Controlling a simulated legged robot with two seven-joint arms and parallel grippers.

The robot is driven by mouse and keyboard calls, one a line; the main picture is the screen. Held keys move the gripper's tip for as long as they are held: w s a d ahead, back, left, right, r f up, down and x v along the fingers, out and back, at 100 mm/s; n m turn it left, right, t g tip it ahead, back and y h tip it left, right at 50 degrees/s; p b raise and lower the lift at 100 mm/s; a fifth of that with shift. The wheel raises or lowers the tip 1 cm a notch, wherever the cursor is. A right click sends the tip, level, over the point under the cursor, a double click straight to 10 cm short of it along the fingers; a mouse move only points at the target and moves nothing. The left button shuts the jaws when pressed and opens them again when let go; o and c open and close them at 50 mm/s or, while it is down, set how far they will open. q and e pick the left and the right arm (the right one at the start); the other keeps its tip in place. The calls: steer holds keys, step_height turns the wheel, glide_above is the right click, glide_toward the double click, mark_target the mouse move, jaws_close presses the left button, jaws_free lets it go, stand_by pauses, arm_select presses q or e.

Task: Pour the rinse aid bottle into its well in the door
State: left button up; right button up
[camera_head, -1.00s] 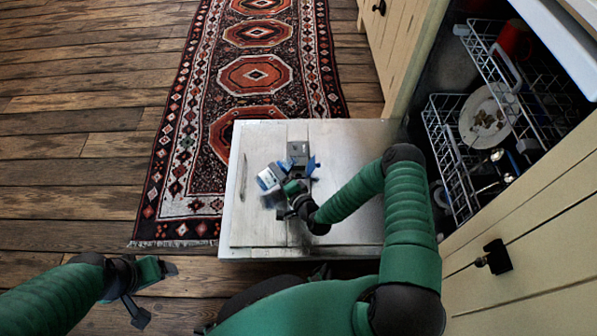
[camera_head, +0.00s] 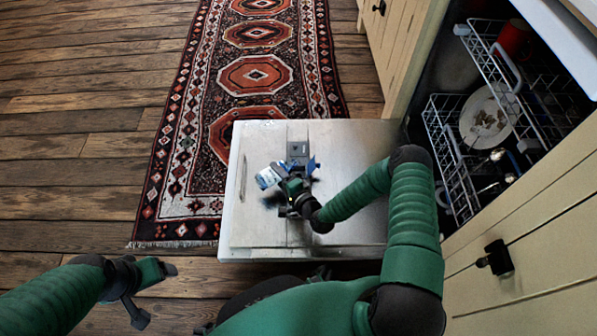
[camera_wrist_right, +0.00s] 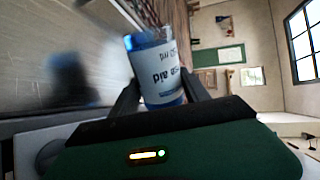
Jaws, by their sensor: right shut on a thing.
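The rinse aid bottle (camera_head: 267,178), white-labelled with blue, is in my right gripper (camera_head: 291,188) above the open dishwasher door (camera_head: 345,150). It lies tilted in the head view, its pale end toward the left. A grey dispenser with blue parts (camera_head: 299,150) is on the door just beyond the gripper; the well itself is not clear. My left gripper (camera_head: 152,292) is open and empty, low at the left over the floor.
The dishwasher racks (camera_head: 447,135) at the right hold a plate (camera_head: 487,118), a red mug (camera_head: 515,38) and cutlery. A patterned rug (camera_head: 180,190) lies beyond the door. Cabinet fronts (camera_head: 530,230) stand close at the right. The wooden floor at left is clear.

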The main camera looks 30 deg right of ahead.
steer(key=shift+s+a+r, duration=0.1)
steer(key=shift+a, duration=0.2)
steer(key=shift+s+a, duration=0.15)
steer(key=shift+a, duration=0.6)
steer(key=shift+a, duration=0.1)
stand_by(0.3)
steer(key=shift+r, duration=0.15)
stand_by(1.0)
steer(key=shift+a+f, duration=0.1)
steer(key=shift+f, duration=0.1)
steer(key=shift+s+a+r+n+h+p, duration=0.15)
steer(key=shift+n+p, duration=0.1)
steer(key=shift+n, duration=0.2)
steer(key=shift+a+f+n+h+p, duration=0.15)
steer(key=shift+n+p, duration=0.1)
steer(key=shift+n, duration=0.2)
steer(key=shift+d+f+n+h, duration=0.1)
steer(key=shift+d+n+h, duration=0.2)
steer(key=shift+n, duration=0.3)
steer(key=shift+d+r+n+h+p, duration=0.2)
steer(key=shift+n+h+p, duration=0.1)
steer(key=shift+n+p, duration=0.15)
steer(key=shift+d+f, duration=0.15)
